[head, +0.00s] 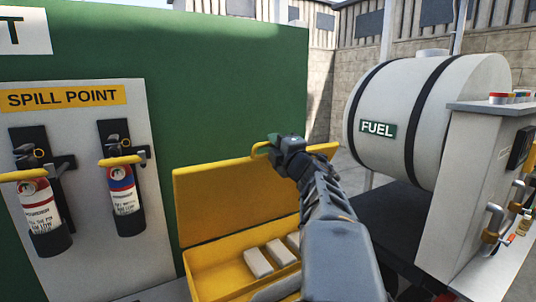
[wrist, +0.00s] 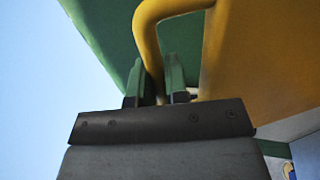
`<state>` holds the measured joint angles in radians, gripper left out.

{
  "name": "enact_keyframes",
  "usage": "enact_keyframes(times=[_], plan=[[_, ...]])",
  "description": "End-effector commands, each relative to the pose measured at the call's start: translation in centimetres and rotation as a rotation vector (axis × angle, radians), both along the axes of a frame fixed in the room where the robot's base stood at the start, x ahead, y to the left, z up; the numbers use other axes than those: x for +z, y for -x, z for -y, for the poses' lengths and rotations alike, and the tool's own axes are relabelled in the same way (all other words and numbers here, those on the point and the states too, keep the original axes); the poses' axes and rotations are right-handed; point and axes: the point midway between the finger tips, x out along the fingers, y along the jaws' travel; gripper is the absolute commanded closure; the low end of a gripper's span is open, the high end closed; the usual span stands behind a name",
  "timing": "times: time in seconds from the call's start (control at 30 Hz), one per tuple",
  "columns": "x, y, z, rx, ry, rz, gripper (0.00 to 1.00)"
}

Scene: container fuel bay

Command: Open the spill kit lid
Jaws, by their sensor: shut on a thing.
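The spill kit is a yellow box (head: 205,270) below the green wall in the head view, with its yellow lid (head: 235,203) raised upright at the back. White blocks lie inside the box. A yellow loop handle (head: 260,147) sits at the lid's top edge; it also shows in the wrist view (wrist: 147,38). My gripper (head: 277,146) is at this handle, its green fingers (wrist: 158,80) shut on one leg of the loop. My arm hides the right part of the lid and box.
Two fire extinguishers (head: 122,188) hang on the spill point panel (head: 92,150) at left. A white fuel tank (head: 420,110) and a pump cabinet (head: 490,190) with nozzles stand at right, close to my arm. The green wall (head: 225,100) is right behind the lid.

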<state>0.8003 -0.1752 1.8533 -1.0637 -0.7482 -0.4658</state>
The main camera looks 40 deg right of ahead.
Motion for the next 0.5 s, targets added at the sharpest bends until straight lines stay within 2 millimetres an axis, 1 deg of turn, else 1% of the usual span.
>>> enact_keyframes(times=[0.03,0.3,0.5], plan=[[-1.5,0.8,0.0,-0.003,0.003,0.019,1.0],[-3.3,4.2,-0.5,-0.005,0.014,0.112,1.0],[-3.8,5.6,-0.8,-0.002,0.021,0.155,1.0]])
